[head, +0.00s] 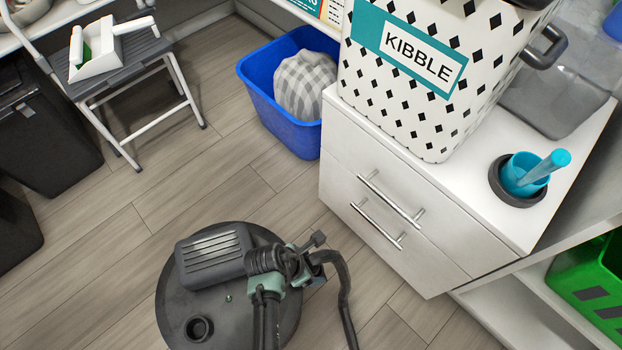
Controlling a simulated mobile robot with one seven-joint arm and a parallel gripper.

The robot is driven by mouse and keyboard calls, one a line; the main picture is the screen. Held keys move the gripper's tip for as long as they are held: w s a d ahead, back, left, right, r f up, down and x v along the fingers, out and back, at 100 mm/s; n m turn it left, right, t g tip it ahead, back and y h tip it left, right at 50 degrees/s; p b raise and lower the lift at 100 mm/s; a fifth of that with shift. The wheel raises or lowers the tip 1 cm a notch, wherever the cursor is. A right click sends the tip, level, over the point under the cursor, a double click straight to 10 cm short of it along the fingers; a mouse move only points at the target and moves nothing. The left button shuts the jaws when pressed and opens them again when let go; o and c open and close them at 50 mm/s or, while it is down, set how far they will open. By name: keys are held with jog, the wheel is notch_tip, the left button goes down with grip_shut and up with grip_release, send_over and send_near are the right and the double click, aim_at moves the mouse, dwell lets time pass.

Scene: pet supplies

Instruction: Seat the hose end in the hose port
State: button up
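A round dark grey canister (225,308) stands on the floor at the bottom centre, seen from above. Its lid carries a vented box. The hose port (200,328), a dark ringed opening, is at the lid's lower left and looks empty. My arm comes up from the bottom edge, and my gripper (300,264) is above the lid's right side, up and right of the port. It appears shut on the dark hose end (262,260), whose ribbed part sticks out to the left. The fingertips are partly hidden. The hose (346,300) bends down on the right and leaves the picture.
A white drawer cabinet (375,215) stands right, bearing a kibble bin (405,110) and a teal cup (520,178). A blue bin (290,130) with a checked cushion stands behind. A step stool (150,95) is upper left.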

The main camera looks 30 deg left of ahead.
jog(key=shift+f, duration=0.1)
jog(key=shift+c, duration=0.2)
grip_shut()
